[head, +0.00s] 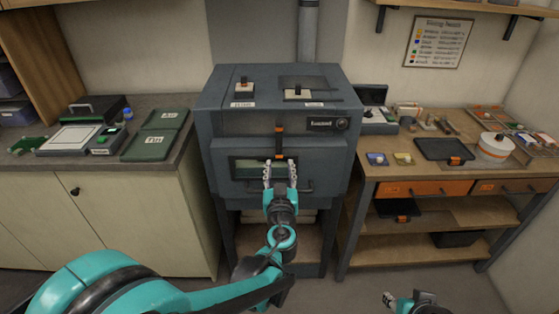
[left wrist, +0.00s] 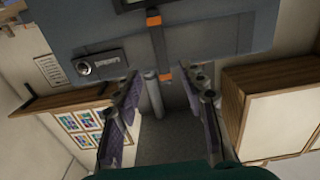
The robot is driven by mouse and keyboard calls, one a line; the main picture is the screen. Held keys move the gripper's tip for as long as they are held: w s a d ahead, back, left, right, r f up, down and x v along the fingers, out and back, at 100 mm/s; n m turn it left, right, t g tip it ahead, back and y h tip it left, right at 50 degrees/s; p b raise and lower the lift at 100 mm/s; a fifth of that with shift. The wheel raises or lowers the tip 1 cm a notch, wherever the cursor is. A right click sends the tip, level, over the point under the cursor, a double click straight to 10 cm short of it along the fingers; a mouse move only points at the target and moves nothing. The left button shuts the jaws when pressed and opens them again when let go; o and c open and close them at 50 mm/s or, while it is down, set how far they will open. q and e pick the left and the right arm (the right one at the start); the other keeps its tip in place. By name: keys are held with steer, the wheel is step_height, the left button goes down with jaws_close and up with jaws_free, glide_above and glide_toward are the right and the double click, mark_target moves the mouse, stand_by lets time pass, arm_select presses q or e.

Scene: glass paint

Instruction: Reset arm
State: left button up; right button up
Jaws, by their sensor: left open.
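My left gripper (head: 280,166) is in front of the grey kiln (head: 225,100), at the height of its window (head: 245,168). Its two fingers are spread with nothing between them. In the left wrist view the fingers of my left gripper (left wrist: 168,80) are also apart, with the kiln's grey front (left wrist: 205,45) and orange latch strip (left wrist: 153,22) beyond. I cannot tell whether the fingers touch the kiln. Part of my right arm's end (head: 412,303) shows at the bottom edge of the head view; its finger state is unclear.
A counter (head: 188,140) on the left holds green trays (head: 158,135) and a scale-like device (head: 72,139). A wooden workbench (head: 400,172) on the right holds a dark tray (head: 440,150), a white round container (head: 496,147) and small parts. The floor before the workbench is clear.

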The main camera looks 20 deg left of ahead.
arm_select(q)
steer(key=shift+s, duration=0.15)
stand_by(0.3)
steer(key=s+a+f+g, duration=0.4)
steer(key=s+a+g, duration=0.3)
steer(key=s, duration=0.4)
steer(key=s+d+f+m+g+h, duration=0.1)
steer(key=s+d+f+h, duration=0.1)
steer(key=s, duration=0.4)
steer(key=s+d+f+m+g+h, duration=0.2)
steer(key=s+d+f+h, duration=0.1)
steer(key=s, duration=0.4)
steer(key=shift+s+d+f, duration=0.3)
steer(key=shift+d+f, duration=0.35)
steer(key=shift+f, duration=0.2)
